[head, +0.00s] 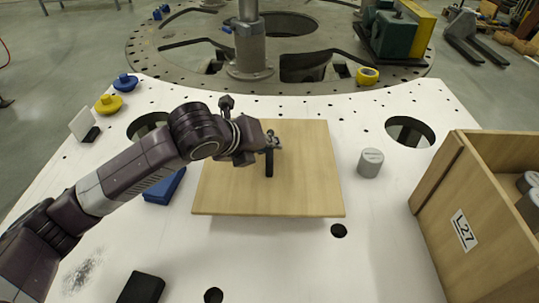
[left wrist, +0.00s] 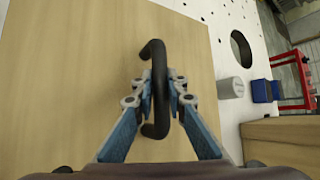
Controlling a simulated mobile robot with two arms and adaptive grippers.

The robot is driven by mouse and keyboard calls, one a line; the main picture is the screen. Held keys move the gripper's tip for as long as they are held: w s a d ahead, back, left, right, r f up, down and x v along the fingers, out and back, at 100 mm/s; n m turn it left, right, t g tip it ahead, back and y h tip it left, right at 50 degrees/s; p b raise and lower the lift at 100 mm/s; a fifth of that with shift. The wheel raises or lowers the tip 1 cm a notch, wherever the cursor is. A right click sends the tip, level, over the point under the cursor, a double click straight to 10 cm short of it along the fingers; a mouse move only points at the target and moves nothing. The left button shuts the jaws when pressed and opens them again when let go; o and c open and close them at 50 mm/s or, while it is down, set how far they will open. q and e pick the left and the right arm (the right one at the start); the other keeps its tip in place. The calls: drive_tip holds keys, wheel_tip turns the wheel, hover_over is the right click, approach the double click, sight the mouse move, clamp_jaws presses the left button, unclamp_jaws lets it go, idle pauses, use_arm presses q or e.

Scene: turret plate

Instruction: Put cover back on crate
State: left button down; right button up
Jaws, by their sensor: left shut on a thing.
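The cover is a flat square wooden board (head: 305,180) with a black handle (head: 269,164) at its middle. It hangs level a little above the white plate, with a shadow under its front edge. My left gripper (head: 268,147) is shut on the handle. In the left wrist view the blue-grey fingers (left wrist: 160,98) close on the black handle (left wrist: 157,60) from both sides, over the board (left wrist: 60,70). The crate (head: 440,215) is an open wooden box labelled L27 at the right, with grey cylinders (head: 528,182) inside. My right gripper does not show.
A grey cylinder (head: 371,162) stands on the white plate (head: 385,270) between board and crate. A blue block (head: 165,187) lies left of the board, and a black block (head: 141,288) lies at the front left. The plate has several round holes.

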use_arm(q)
drive_tip(key=shift+f, duration=1.8)
drive_tip(key=shift+f, duration=0.1)
drive_tip(key=c, duration=2.4)
unclamp_jaws()
drive_tip(key=shift+f, duration=0.25)
drive_tip(key=o, duration=0.5)
drive_tip(key=shift+s, duration=0.1)
drive_tip(key=shift+c, duration=0.2)
